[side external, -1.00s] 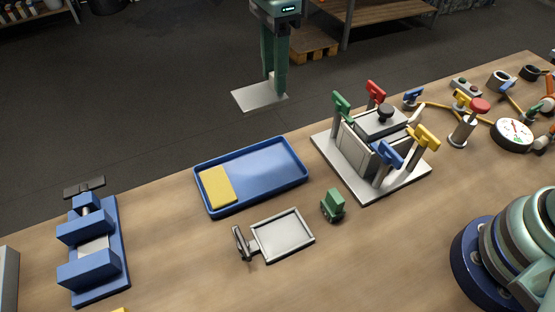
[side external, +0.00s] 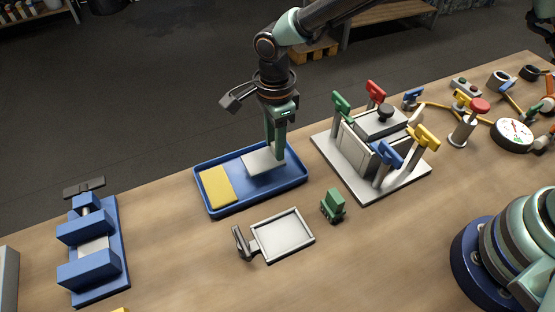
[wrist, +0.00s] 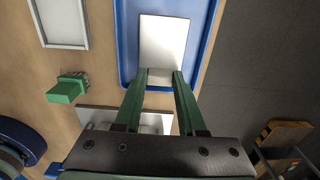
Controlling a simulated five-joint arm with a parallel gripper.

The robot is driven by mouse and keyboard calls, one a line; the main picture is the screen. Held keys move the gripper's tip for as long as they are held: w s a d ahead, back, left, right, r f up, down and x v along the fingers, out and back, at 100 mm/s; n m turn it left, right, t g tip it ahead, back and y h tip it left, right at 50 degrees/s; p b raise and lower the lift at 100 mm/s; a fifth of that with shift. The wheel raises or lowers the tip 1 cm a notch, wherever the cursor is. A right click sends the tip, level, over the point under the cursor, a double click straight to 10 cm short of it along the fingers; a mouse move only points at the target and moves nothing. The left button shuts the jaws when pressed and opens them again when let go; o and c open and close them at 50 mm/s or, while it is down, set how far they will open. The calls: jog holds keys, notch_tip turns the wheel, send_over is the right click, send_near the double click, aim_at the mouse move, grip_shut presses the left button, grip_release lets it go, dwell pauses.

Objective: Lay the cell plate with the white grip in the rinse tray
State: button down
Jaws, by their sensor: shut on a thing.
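My gripper (side external: 276,152) is shut on a thin pale grey plate (side external: 261,161), which lies flat at or just above the floor of the blue rinse tray (side external: 212,209). I cannot tell whether it touches the floor. In the wrist view the plate (wrist: 165,35) reaches out beyond my fingertips (wrist: 161,76), inside the tray's blue walls (wrist: 129,60).
A yellow pad (side external: 217,185) fills the tray's left end. The cell (side external: 352,150) with green, red, blue and yellow grips stands to the right. A blue vise (side external: 93,240) stands left.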

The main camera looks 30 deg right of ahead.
jog(key=shift+f, duration=1.35)
jog(key=shift+f, duration=0.2)
jog(key=c, duration=0.5)
grip_release()
jog(key=shift+r, duration=0.1)
